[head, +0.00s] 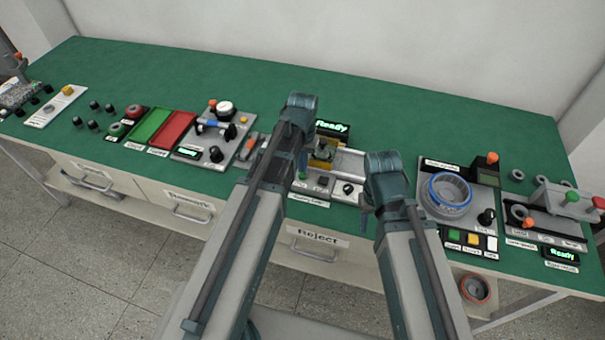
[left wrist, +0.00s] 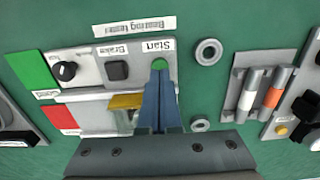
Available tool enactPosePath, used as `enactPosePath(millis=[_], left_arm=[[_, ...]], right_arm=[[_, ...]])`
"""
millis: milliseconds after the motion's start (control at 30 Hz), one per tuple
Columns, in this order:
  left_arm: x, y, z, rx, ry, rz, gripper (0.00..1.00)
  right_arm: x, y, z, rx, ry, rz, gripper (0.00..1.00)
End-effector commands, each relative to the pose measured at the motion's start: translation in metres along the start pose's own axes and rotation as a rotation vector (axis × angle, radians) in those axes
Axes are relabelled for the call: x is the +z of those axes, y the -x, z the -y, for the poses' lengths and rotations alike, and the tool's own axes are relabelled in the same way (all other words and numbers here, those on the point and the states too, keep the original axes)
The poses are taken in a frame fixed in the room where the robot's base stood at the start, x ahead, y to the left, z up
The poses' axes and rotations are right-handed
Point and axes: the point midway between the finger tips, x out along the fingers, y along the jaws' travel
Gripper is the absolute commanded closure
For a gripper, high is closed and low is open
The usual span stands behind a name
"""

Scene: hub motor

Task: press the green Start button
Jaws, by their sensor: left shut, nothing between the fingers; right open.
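The green Start button (left wrist: 159,64) sits under its "Start" label on the bearing tester panel, beside a black square button and a black knob. It also shows in the head view (head: 302,176). My left gripper (left wrist: 160,76) is shut and empty, pointing down over the button. Its fingertips overlap the button's near edge in the left wrist view; I cannot tell whether they touch it. My right gripper (head: 366,200) is open, to the right of the tester near the bench's front; its fingers are mostly hidden by the arm.
The tester's display (head: 331,127) reads "Ready". A yellow part (left wrist: 126,101) is beside my left fingers. Loose rings (left wrist: 208,51) lie right of the panel. A station with a blue-rimmed bowl (head: 449,190) stands to the right, red and green trays (head: 174,131) to the left.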

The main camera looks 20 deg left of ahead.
Motion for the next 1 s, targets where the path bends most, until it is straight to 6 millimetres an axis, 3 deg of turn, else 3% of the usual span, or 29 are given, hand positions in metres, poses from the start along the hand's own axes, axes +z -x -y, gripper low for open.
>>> enactPosePath(millis=[467,1000], left_arm=[[0.0,-0.001,0.0,0.0,0.0,0.0,1.0],[0.0,-0.015,0.0,0.0,0.0,0.0,1.0]], right_arm=[[0.0,-0.001,0.0,0.0,0.0,0.0,0.5],[-0.001,-0.015,0.002,0.0,0.0,0.0,0.5]])
